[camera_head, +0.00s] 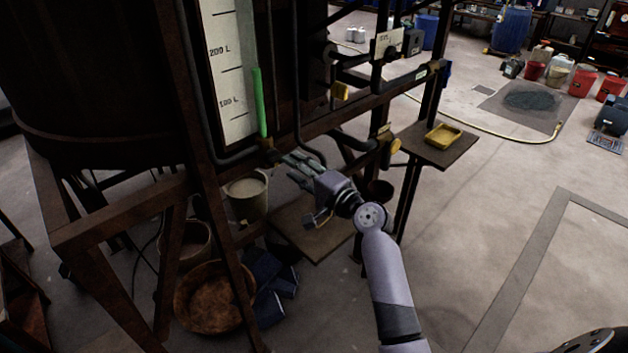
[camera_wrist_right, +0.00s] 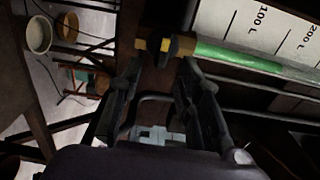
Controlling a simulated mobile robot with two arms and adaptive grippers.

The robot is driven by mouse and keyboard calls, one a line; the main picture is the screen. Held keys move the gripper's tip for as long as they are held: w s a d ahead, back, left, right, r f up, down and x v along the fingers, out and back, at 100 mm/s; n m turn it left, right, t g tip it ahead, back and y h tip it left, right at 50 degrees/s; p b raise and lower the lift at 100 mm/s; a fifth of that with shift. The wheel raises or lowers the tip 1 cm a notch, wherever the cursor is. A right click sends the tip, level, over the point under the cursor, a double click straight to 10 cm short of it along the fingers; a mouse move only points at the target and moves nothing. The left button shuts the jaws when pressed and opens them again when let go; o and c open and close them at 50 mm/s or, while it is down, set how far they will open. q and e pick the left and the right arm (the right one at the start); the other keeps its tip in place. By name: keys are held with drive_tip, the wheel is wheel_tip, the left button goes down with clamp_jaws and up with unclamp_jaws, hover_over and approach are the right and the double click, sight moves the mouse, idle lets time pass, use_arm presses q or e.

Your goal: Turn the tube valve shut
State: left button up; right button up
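The sight tube (camera_head: 259,103) holds green liquid and stands against a white litre scale (camera_head: 232,75) on the dark vat. The tube valve (camera_head: 267,146) is a small fitting at the tube's foot, partly hard to make out. In the right wrist view the valve (camera_wrist_right: 180,45) looks brass-yellow, with the green tube (camera_wrist_right: 235,57) running right from it. My right gripper (camera_head: 292,163) is just right of and below the valve. In the wrist view its fingers (camera_wrist_right: 160,72) are apart and empty, with the valve just beyond the tips. My left gripper is not in view.
A rusty frame (camera_head: 120,212) surrounds the vat. A pale bucket (camera_head: 246,196) hangs or stands below the valve. A brown board (camera_head: 312,232) lies under my gripper. A shelf with a yellow tray (camera_head: 444,136) is to the right. Open floor lies on the right.

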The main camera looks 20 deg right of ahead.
drive_tip(key=v, duration=0.8)
